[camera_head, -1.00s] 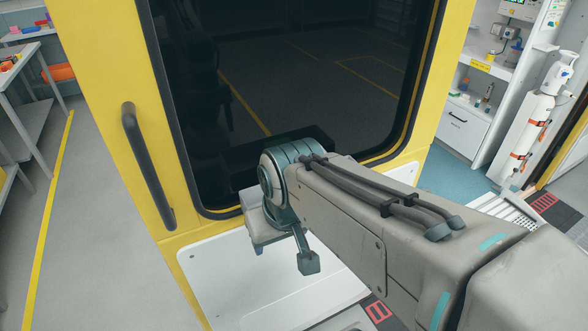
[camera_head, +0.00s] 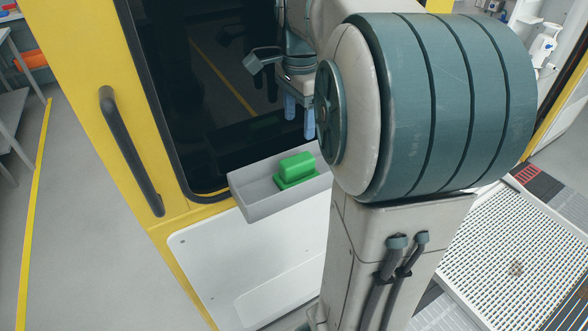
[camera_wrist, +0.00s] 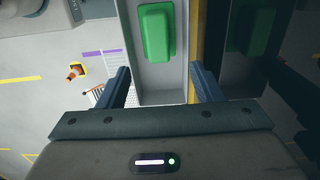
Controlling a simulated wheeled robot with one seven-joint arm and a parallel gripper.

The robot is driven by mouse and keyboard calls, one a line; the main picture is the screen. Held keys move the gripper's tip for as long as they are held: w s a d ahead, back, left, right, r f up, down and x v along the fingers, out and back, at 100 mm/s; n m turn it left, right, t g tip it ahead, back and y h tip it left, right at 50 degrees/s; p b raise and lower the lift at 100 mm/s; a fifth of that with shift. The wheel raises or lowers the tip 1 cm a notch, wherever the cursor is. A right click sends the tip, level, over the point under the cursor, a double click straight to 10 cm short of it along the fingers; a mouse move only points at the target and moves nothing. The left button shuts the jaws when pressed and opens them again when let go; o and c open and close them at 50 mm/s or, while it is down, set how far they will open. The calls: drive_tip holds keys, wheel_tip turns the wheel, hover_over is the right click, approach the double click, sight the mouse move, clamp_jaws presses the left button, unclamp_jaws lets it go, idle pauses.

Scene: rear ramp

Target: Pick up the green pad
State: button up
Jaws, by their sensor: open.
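The green pad (camera_head: 296,168) is a small bright green block with a wider base. It rests in a shallow grey tray (camera_head: 262,208) fixed below the dark window. My gripper (camera_head: 300,125) is above and slightly behind the pad in the head view, apart from it. In the wrist view the pad (camera_wrist: 156,32) shows upper middle, beyond the fingertips and roughly in line with the gap. My gripper (camera_wrist: 158,82) is open, with nothing between its fingers. My own arm hides the tray's right end in the head view.
The dark window (camera_head: 205,95) in a yellow door (camera_head: 88,90) stands close behind the tray. A black handle (camera_head: 128,150) sticks out at left. A white panel (camera_head: 235,265) lies below the tray. A perforated ramp (camera_head: 515,250) is at right. Open floor (camera_head: 85,240) is at left.

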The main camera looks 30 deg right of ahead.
hover_over(297, 159)
drive_tip(key=f, duration=0.5)
drive_tip(key=shift+w+d+f, duration=0.15)
drive_tip(key=shift+d+f, duration=0.1)
drive_tip(key=shift+f, duration=0.05)
drive_tip(key=shift+s+a+f+p, duration=0.15)
drive_tip(key=shift+f+p, duration=0.2)
drive_tip(key=shift+f, duration=1.05)
drive_tip(key=shift+s+a+f+p, duration=0.1)
drive_tip(key=shift+f+p, duration=0.2)
drive_tip(key=shift+f, duration=1.05)
drive_tip(key=c, duration=1.2)
drive_tip(key=shift+o, duration=0.2)
drive_tip(key=shift+w+r, duration=0.1)
drive_tip(key=shift+r, duration=0.45)
drive_tip(key=r, duration=0.2)
drive_tip(key=d+r+b, duration=0.1)
drive_tip(key=shift+s+d+r, duration=0.1)
drive_tip(key=shift+s+r, duration=0.2)
drive_tip(key=shift+s, duration=0.05)
drive_tip(key=s+d+r+b, duration=0.1)
drive_tip(key=s+d+r, duration=0.4)
drive_tip(key=d, duration=0.4)
drive_tip(key=shift+r+b, duration=0.3)
drive_tip(key=shift+r, duration=0.4)
